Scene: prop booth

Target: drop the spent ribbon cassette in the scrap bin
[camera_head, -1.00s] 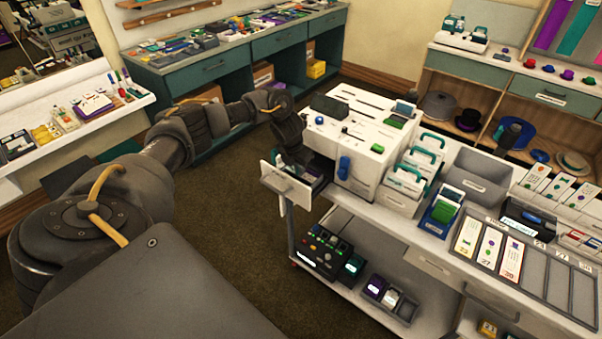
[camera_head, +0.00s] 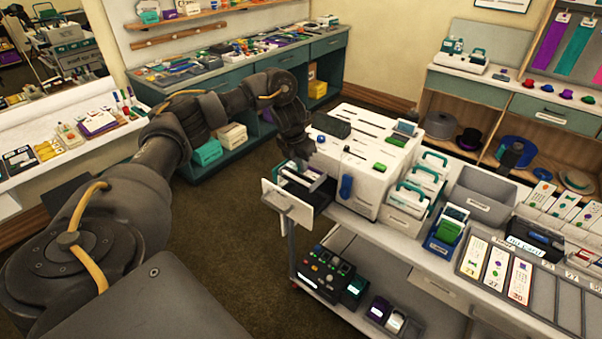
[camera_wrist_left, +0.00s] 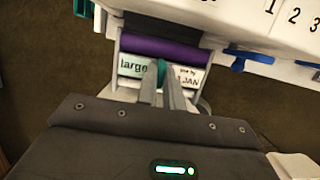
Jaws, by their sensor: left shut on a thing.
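The ribbon cassette, with a purple roll (camera_wrist_left: 165,48) and a pale label reading "large", lies at the end of my left gripper (camera_wrist_left: 162,95) in the left wrist view. The gripper's fingers are shut on a teal tab in the middle of it. In the head view my left gripper (camera_head: 297,160) is at the open side of the white printer (camera_head: 365,160), over a compartment with a white front panel (camera_head: 287,205). The gripper largely hides the cassette there. I cannot make out which container is the scrap bin. My right gripper is not in view.
The printer stands on a cart with card holders (camera_head: 408,200), an empty grey bin (camera_head: 482,195) and a card rack (camera_head: 540,280). A control box (camera_head: 328,275) and a tray of cassettes (camera_head: 395,318) are on its lower shelf. Open floor (camera_head: 235,225) lies left of the cart.

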